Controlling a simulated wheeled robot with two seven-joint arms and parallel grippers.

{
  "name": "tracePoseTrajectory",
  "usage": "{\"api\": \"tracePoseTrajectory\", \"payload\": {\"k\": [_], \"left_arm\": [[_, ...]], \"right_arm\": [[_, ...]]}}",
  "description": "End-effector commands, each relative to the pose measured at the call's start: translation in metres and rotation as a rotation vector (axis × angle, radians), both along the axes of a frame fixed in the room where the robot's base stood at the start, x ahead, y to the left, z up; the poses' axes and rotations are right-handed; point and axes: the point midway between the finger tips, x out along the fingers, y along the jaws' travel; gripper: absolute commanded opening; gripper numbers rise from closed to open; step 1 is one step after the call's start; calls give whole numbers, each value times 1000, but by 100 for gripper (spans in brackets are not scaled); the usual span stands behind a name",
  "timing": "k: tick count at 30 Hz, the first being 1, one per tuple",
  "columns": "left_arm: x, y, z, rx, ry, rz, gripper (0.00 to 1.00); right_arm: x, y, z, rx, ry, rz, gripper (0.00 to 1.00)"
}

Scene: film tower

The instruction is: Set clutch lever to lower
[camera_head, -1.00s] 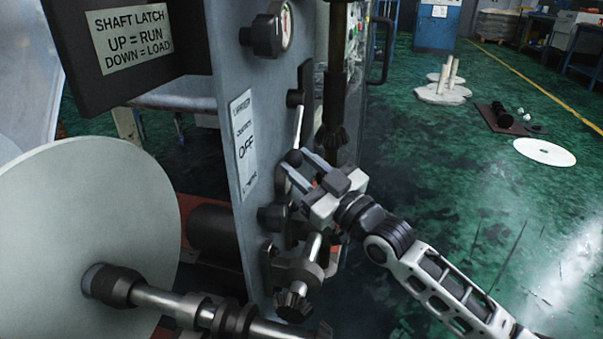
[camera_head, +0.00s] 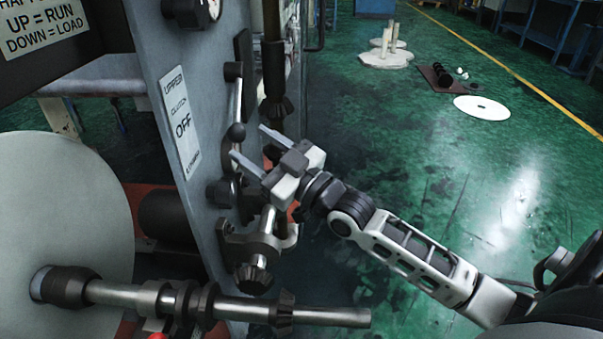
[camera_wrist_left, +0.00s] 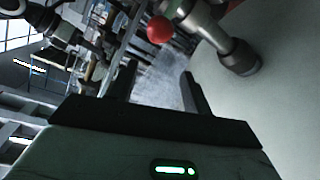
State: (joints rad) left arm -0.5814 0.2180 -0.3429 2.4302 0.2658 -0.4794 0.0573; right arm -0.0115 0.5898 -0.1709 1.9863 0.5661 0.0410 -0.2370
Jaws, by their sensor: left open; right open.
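The clutch lever (camera_head: 239,101) is a pale rod with a black ball knob (camera_head: 237,131) at its lower end, on the grey machine panel. Its rod hangs down, slightly tilted, beside the white label (camera_head: 181,124) reading upper, clutch, off; the lowest word is hard to read. My right gripper (camera_head: 249,141) is open and empty, its two fingertips close to the knob on its right and lower side; whether they touch it I cannot tell. My left gripper (camera_wrist_left: 160,82) is open and empty in the left wrist view; it is outside the head view.
A large pale disc (camera_head: 60,210) and a metal shaft (camera_head: 140,295) fill the lower left. A vertical dark shaft (camera_head: 272,60) with a bevel gear stands right of the lever. A red ball (camera_wrist_left: 160,29) shows near my left gripper. The green floor at right is mostly clear.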

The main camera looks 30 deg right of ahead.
Motion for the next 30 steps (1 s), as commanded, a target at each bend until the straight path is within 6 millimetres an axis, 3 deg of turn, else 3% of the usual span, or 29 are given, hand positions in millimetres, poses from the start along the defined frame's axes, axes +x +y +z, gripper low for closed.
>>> {"api": "tracePoseTrajectory", "payload": {"k": [15,21,30], "left_arm": [[-3,6,-8,103,27,2,49],[-6,7,-10,127,33,3,49],[-6,8,-12,134,34,2,49]], "right_arm": [[-95,-37,-29,-3,4,-1,53],[-114,-45,-35,-1,3,-1,53],[-120,-48,-37,-1,-1,-1,53]]}}
